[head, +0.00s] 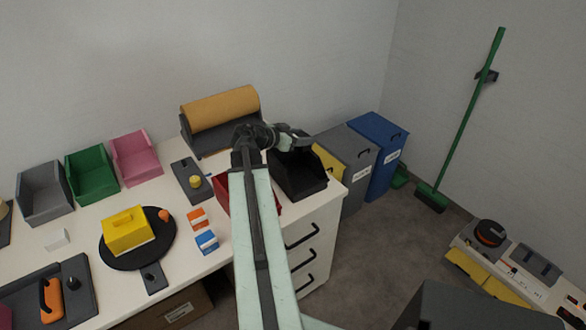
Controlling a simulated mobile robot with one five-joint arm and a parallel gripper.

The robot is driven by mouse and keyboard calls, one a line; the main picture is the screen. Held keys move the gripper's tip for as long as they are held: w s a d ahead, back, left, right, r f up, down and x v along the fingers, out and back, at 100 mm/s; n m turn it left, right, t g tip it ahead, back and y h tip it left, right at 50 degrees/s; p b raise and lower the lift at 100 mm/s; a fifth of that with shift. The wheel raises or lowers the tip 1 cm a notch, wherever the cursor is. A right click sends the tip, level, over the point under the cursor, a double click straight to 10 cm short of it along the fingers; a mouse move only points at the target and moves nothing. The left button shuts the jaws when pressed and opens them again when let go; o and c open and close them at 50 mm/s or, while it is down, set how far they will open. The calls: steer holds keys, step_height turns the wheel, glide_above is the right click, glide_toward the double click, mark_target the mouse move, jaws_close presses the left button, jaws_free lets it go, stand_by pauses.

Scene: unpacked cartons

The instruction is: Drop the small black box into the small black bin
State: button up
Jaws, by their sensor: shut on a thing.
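The small black bin (303,184) stands near the right end of the white worktop, its open top partly covered by my gripper. My gripper (299,139) is over the back part of the bin's opening, at the end of my arm that reaches up from the bottom of the picture. It is shut on a small dark thing, which I take to be the small black box; it is mostly hidden and blends with the dark gripper and bin. I cannot tell how high it is above the bin.
A red bin (272,207) is beside the black bin, partly hidden by my arm. A roll of brown paper (222,107) stands behind. Grey (350,150) and blue (384,135) waste bins stand on the floor to the right. Pink, green and grey bins line the left.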

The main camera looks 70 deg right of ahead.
step_height(320, 180, down, 6)
steer(key=b, duration=0.5)
steer(key=shift+b, duration=0.4)
steer(key=o, duration=1.4)
steer(key=shift+w, duration=0.1)
steer(key=p+v, duration=0.3)
steer(key=v, duration=0.4)
steer(key=shift+a, duration=0.35)
steer(key=shift+w+r, duration=0.1)
